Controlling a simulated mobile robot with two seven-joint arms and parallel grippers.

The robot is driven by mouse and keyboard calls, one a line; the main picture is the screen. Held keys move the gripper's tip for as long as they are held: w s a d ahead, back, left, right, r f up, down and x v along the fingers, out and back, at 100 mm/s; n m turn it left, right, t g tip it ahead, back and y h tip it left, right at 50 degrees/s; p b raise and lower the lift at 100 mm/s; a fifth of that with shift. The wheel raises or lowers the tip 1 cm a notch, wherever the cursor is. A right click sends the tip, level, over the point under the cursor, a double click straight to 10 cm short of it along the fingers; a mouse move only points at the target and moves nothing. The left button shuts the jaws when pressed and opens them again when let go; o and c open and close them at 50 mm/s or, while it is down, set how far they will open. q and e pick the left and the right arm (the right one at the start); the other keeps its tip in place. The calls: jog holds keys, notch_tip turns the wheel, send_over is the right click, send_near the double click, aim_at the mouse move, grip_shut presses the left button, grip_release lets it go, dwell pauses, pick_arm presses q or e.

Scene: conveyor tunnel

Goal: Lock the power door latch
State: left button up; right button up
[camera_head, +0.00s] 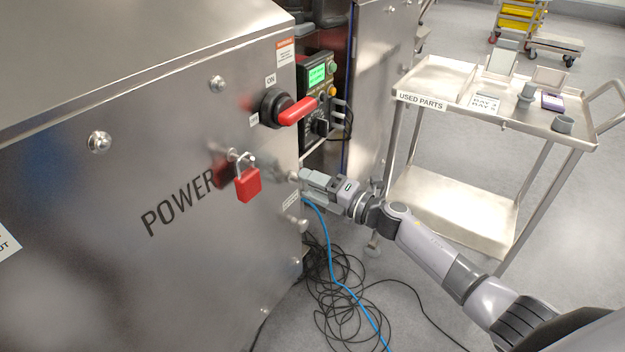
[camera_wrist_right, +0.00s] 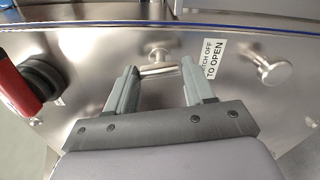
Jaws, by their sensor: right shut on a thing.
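The steel power cabinet door (camera_head: 130,270) fills the left of the head view, marked POWER. My right gripper (camera_head: 299,179) is at its right edge, reaching in from the right. In the wrist view, the latch (camera_wrist_right: 158,70), a short metal T-bar on a stem, lies between the fingers of the right gripper (camera_wrist_right: 159,78), which are shut on its ends. In the head view the gripper mostly hides it. A red padlock (camera_head: 247,184) hangs from a metal hasp on the door. My left gripper is out of view.
A red rotary switch (camera_head: 297,111) sticks out above the latch. A round metal knob (camera_wrist_right: 274,70) stands beside the SWITCH OFF TO OPEN label (camera_wrist_right: 208,60). Black and blue cables (camera_head: 330,285) lie on the floor. A steel cart (camera_head: 455,85) stands at the right.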

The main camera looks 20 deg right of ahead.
jog(key=shift+m+p, duration=0.45)
jog(key=shift+m, duration=0.65)
jog(key=o, duration=1)
jog(key=shift+o, duration=0.2)
jog(key=v, duration=0.7)
jog(key=shift+p, duration=0.45)
jog(key=shift+s, duration=0.1)
